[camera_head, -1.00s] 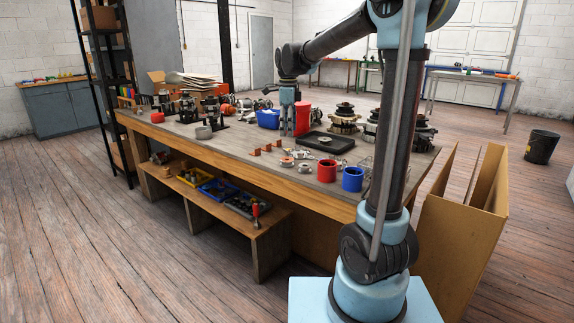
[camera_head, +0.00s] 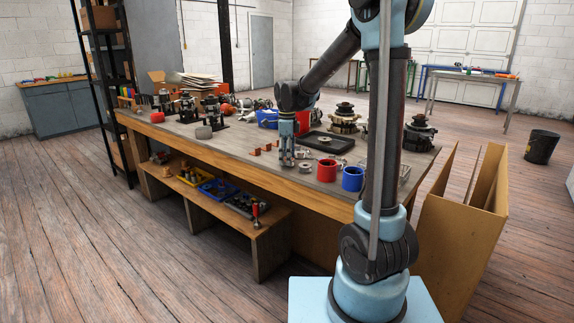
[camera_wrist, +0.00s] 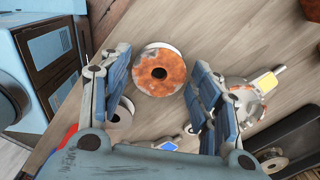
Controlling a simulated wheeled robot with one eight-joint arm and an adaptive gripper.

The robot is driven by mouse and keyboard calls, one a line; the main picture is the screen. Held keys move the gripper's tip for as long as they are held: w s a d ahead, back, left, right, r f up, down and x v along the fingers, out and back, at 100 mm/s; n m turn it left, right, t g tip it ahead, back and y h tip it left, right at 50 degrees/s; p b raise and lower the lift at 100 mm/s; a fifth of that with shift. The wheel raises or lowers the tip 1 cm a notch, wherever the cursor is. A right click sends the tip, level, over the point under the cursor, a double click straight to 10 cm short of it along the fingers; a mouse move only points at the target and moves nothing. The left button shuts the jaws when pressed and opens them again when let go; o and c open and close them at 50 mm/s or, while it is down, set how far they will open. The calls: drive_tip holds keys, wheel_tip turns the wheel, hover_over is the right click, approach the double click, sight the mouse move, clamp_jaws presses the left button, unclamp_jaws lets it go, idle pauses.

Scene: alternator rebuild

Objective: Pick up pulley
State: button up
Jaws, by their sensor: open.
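A round pulley-like part (camera_wrist: 159,72), rusty orange with a pale rim and a dark centre hole, lies on the wooden workbench in the wrist view. My gripper (camera_wrist: 160,66) is open, with one blue finger on each side of this part in the picture. It is empty, and I cannot tell how high the fingertips are above the part.
The workbench (camera_head: 240,150) also holds a red cup (camera_head: 327,171), a blue cup (camera_head: 352,179) and a black tray (camera_head: 324,143). In the wrist view, a metal part with a yellow label (camera_wrist: 262,85) lies right of my fingers. A cardboard box (camera_head: 465,235) stands beside the bench.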

drive_tip(key=shift+f, duration=0.4)
drive_tip(key=c, duration=1)
drive_tip(key=shift+r, duration=0.1)
wheel_tip(320, 180, up, 10)
drive_tip(key=shift+f, duration=0.1)
